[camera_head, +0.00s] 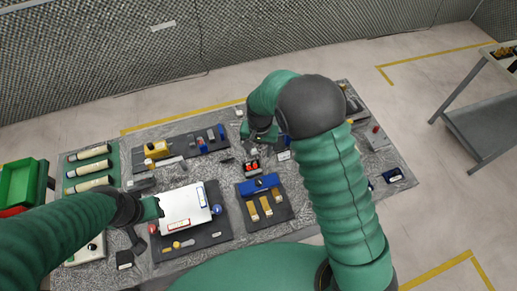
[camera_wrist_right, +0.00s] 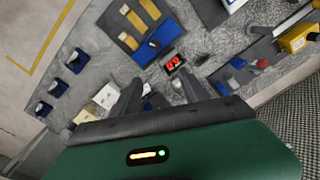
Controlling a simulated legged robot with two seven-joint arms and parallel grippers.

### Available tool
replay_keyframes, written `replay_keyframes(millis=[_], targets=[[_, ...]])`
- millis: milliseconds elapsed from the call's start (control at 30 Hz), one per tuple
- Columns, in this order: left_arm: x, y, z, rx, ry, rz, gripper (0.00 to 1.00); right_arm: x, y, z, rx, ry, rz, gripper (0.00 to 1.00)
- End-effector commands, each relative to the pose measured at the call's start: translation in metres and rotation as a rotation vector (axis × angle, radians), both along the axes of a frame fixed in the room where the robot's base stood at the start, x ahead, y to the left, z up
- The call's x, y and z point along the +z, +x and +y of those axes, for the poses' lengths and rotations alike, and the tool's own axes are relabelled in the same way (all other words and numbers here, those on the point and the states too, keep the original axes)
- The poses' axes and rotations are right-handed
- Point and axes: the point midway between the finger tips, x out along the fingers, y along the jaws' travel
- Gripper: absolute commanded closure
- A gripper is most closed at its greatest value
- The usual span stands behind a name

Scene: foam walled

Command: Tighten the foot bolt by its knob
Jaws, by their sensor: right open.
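I cannot tell which part is the foot bolt. A white box (camera_head: 185,207) on a dark board has a blue round knob (camera_head: 217,210) at its right and a red one (camera_head: 153,228) at its left. A blue block (camera_head: 261,183) with a small knob on top also shows in the right wrist view (camera_wrist_right: 160,38). My right gripper (camera_head: 262,136) is open, above the table behind a small red-and-black device (camera_head: 252,166); its fingers frame the table in the wrist view (camera_wrist_right: 160,92). My left gripper (camera_head: 152,208) is at the white box's left side; its jaws are unclear.
A yellow device (camera_head: 157,148) stands on a dark board at the back. Light cylinders (camera_head: 89,170) lie on a green mat at the left, near a green bin (camera_head: 22,184). Small blue-and-black blocks (camera_head: 393,175) sit at the table's right. A grey cart (camera_head: 485,125) stands apart.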

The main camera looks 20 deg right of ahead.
Motion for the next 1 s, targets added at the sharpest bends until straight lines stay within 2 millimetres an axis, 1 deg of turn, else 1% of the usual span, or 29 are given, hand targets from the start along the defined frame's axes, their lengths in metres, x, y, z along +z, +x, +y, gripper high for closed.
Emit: replay_keyframes(millis=[433,567,667,800,1000], targets=[[0.000,0.000,0.000,0.000,0.000,0.000,0.64,0.000,0.000,0.000,0.000,0.000,0.000,0.48],[-0.006,0.000,0.000,0.000,0.000,0.000,0.64,0.010,0.001,0.000,0.001,0.000,-0.004,0.48],[-0.016,0.000,0.000,0.000,0.000,0.000,0.64,0.031,0.000,0.001,0.003,0.001,-0.006,0.48],[-0.029,0.000,0.000,0.000,0.000,0.000,0.64,0.072,-0.001,0.000,0.001,0.001,-0.007,0.48],[-0.043,0.000,0.000,0.000,0.000,0.000,0.64,0.129,-0.003,0.000,0.001,0.000,-0.005,0.48]])
